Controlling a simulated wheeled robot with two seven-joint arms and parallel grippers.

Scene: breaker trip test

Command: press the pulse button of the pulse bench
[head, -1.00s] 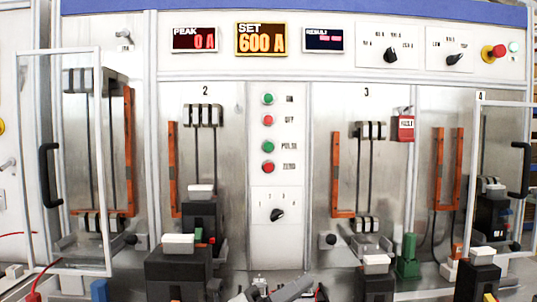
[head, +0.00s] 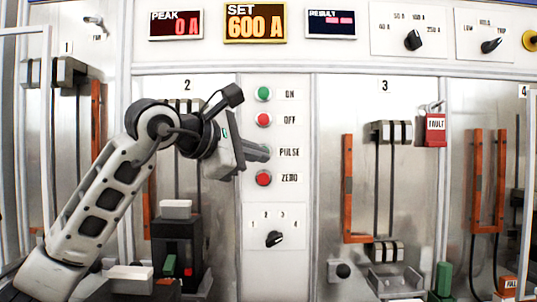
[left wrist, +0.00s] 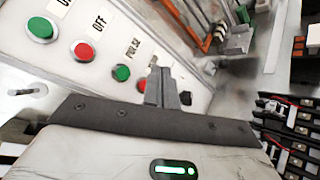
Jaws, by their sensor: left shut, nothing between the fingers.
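The green pulse button (left wrist: 121,73) shows in the left wrist view on the white control panel (left wrist: 62,75), beside its PULSE label. In the head view my left gripper covers most of it, next to the PULSE label (head: 289,152). My left gripper (head: 262,152) is shut and empty, its fingers pointing at the panel at the height of that button. In the left wrist view the closed fingers (left wrist: 156,75) stand just right of the green button. I cannot tell whether they touch anything. My right gripper is not in view.
On the same panel are the green ON button (head: 264,94), red OFF button (head: 263,119), red ZERO button (head: 264,178) and a rotary selector (head: 274,239). The SET display (head: 255,24) reads 600 A. A red fault tag (head: 436,124) hangs at bay 3.

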